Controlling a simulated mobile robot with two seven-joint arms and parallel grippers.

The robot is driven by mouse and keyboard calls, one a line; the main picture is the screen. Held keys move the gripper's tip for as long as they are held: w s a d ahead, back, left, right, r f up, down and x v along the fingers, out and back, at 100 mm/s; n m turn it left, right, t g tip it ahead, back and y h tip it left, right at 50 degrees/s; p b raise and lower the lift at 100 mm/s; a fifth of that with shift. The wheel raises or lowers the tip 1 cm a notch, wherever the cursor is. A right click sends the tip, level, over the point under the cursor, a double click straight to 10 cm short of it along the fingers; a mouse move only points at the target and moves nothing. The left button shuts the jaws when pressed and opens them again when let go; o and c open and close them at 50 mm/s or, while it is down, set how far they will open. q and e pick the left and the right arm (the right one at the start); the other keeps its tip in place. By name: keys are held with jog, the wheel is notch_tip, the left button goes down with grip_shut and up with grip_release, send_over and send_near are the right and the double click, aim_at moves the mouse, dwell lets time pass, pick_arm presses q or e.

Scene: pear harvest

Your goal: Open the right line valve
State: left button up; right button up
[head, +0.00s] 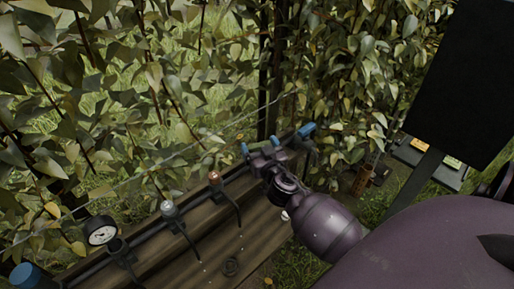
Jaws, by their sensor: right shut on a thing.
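My right gripper (262,153) comes in from the lower right on a dark purple arm. It is shut at the right part of the pipe line, on what looks like the blue handle of the right line valve (245,149). Small blue ends of the handle show beside the fingers; the rest of the handle and the valve body are hidden behind the gripper. My left gripper is not in view.
A dark pipe runs along a wooden board (215,240), with a pressure gauge (100,231), a grey-topped fitting (168,209) and a copper-topped fitting (214,178). Blue pieces sit at its left end (30,276) and right end (307,130). Dense foliage stands behind; a black panel (460,85) is at right.

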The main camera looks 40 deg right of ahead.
jog(key=n+y, duration=0.2)
jog(key=y, duration=0.1)
jog(key=shift+d+r+t+p, duration=0.15)
jog(key=shift+t+p, duration=0.2)
jog(key=shift+t, duration=0.05)
jog(key=shift+n+y, duration=0.8)
jog(key=shift+y, duration=0.3)
jog(key=shift+n+y+p, duration=0.3)
jog(key=shift+y+p, duration=0.1)
jog(key=shift+y, duration=0.4)
jog(key=o, duration=0.7)
jog(key=shift+c, duration=0.2)
jog(key=shift+o, duration=0.4)
jog(key=shift+s, duration=0.15)
